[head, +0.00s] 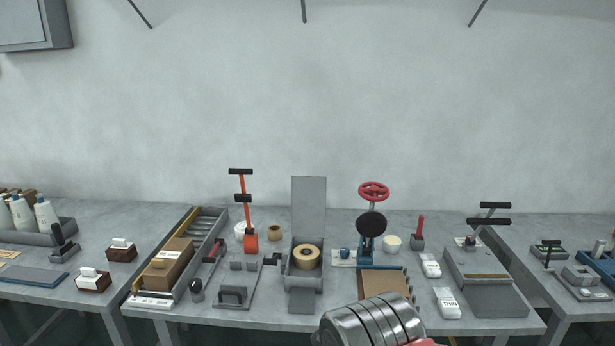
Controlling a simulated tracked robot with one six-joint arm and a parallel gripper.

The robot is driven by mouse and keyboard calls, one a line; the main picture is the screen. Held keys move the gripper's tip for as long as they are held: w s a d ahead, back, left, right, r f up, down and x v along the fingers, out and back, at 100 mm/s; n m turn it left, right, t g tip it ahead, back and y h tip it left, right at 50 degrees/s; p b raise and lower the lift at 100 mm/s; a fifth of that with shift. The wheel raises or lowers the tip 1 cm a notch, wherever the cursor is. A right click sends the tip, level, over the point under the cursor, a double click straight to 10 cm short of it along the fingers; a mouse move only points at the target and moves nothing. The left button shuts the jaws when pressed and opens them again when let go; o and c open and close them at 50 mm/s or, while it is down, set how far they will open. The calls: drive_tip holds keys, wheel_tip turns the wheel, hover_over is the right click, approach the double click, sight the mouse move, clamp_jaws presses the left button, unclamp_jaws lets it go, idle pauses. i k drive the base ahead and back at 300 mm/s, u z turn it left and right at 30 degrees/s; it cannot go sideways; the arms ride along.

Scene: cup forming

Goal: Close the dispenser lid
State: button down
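The dispenser (290,271) is a grey open box near the middle of the workbench, with a tan tape roll (306,257) inside it. Its lid (309,205) is a flat grey panel that stands upright at the back of the box, so the dispenser is open. A ribbed silver part of my arm shows at the bottom edge, in front of the bench and right of the dispenser. The fingers of my gripper do not show, and nothing of mine touches the lid.
An orange-red lever press (249,240) stands left of the dispenser. A blue press with a red handwheel (373,191) stands to the right. A cardboard box (167,264) lies in a grey tray at left. White packets (446,302) lie at right. Space above the bench is mostly clear.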

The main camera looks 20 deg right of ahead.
sight(309, 193)
drive_tip(key=z, duration=0.05)
drive_tip(key=i, duration=1)
drive_tip(key=u, duration=0.05)
